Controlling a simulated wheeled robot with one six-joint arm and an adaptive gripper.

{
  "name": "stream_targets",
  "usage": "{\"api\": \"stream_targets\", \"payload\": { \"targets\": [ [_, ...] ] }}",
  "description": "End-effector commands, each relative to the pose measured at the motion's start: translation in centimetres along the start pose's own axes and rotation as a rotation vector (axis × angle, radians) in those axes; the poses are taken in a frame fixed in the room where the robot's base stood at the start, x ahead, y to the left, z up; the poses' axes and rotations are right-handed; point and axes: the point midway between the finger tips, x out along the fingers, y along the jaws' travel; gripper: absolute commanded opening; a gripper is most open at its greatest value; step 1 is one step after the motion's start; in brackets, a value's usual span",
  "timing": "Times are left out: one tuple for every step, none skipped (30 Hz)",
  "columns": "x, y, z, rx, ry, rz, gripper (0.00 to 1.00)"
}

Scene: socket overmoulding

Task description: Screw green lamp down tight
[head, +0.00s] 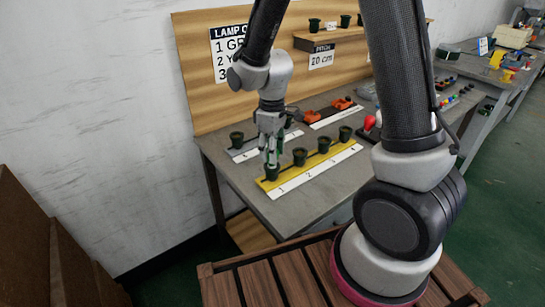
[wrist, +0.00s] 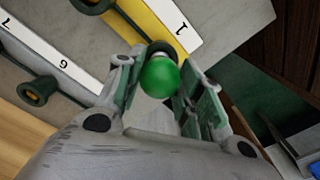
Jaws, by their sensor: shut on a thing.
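The green lamp (wrist: 160,76) shows in the wrist view as a round green bulb between the fingers of my gripper (wrist: 158,84). My gripper is shut on it. Behind the bulb is the dark rim of a socket (wrist: 158,47) beside the label 1 on the yellow strip (wrist: 137,12). In the head view my gripper (head: 271,150) points down at the socket (head: 272,174) at the near left end of that strip. The bulb covers most of the socket, so I cannot tell how deep the lamp sits.
Several dark sockets stand along the yellow strip, with another (head: 324,144) close by. A second labelled strip (head: 262,145) with sockets lies behind. A red lamp (head: 369,122) is at the right. Orange parts (head: 341,104) lie farther back. A wooden board (head: 190,75) rises behind the table.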

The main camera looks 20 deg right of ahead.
Motion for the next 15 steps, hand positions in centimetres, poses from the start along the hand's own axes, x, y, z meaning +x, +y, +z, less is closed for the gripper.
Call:
{"api": "stream_targets", "payload": {
  "targets": [
    [0.00, 0.00, 0.00, 0.019, 0.000, 0.000, 0.19],
    [0.01, 0.00, 0.00, 0.046, 0.000, 0.000, 0.19],
    [0.02, 0.00, 0.00, 0.096, 0.000, 0.000, 0.19],
    [0.03, 0.00, 0.00, 0.142, 0.000, 0.000, 0.19],
    [0.04, 0.00, 0.00, 0.189, 0.000, 0.000, 0.19],
    [0.05, 0.00, 0.00, 0.248, 0.000, 0.000, 0.19],
    [0.06, 0.00, 0.00, 0.289, 0.000, 0.000, 0.19],
    [0.06, 0.00, 0.00, 0.324, 0.000, 0.000, 0.19],
    [0.07, 0.00, 0.00, 0.360, 0.000, 0.000, 0.19],
    [0.07, 0.00, 0.00, 0.380, 0.000, 0.000, 0.19],
    [0.07, 0.00, 0.00, 0.391, 0.000, 0.000, 0.18],
    [0.07, 0.00, 0.00, 0.400, 0.000, 0.000, 0.18],
    [0.07, 0.00, 0.00, 0.402, 0.000, 0.000, 0.18],
    [0.07, 0.00, 0.00, 0.401, 0.000, 0.000, 0.18],
    [0.07, 0.00, 0.00, 0.401, 0.000, 0.000, 0.18]
  ]
}}
